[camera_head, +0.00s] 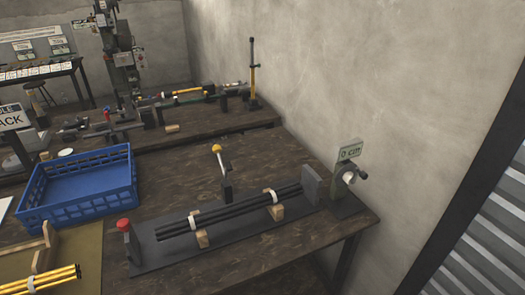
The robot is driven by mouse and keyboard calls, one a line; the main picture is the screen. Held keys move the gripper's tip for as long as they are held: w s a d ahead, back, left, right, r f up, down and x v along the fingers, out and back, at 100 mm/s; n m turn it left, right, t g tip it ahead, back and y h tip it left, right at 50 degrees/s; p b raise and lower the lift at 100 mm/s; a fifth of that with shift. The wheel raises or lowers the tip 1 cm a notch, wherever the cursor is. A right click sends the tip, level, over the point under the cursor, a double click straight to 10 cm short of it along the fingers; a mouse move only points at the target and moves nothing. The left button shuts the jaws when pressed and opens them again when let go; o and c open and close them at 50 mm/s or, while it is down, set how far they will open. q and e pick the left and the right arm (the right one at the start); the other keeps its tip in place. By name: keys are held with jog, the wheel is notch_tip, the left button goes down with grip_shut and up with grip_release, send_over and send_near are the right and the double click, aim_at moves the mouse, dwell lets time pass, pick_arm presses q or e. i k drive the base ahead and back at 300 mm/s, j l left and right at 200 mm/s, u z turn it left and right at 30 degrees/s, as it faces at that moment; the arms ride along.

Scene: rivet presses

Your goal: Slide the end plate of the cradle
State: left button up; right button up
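The cradle stands on a dark base plate (185,258) on the wooden bench. Its light wooden supports (202,239) carry a bundle of black rods (240,212) with white bands around it. A grey upright end plate (313,187) stands at the right end of the rods; I cannot tell whether they touch. A dark upright piece with a red cap (125,226) stands at the left end, apart from the rods. A lever with a yellow knob (217,149) stands behind the bundle. Neither gripper is in view.
A crank unit (345,177) with a "0 cm" sign (350,151) stands right of the end plate. A blue crate (80,189) sits at the left. Yellow rods (42,279) lie at the lower left. The concrete wall (360,80) rises behind the bench.

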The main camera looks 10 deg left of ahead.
aim_at(131, 242)
jog(key=u, duration=1.4)
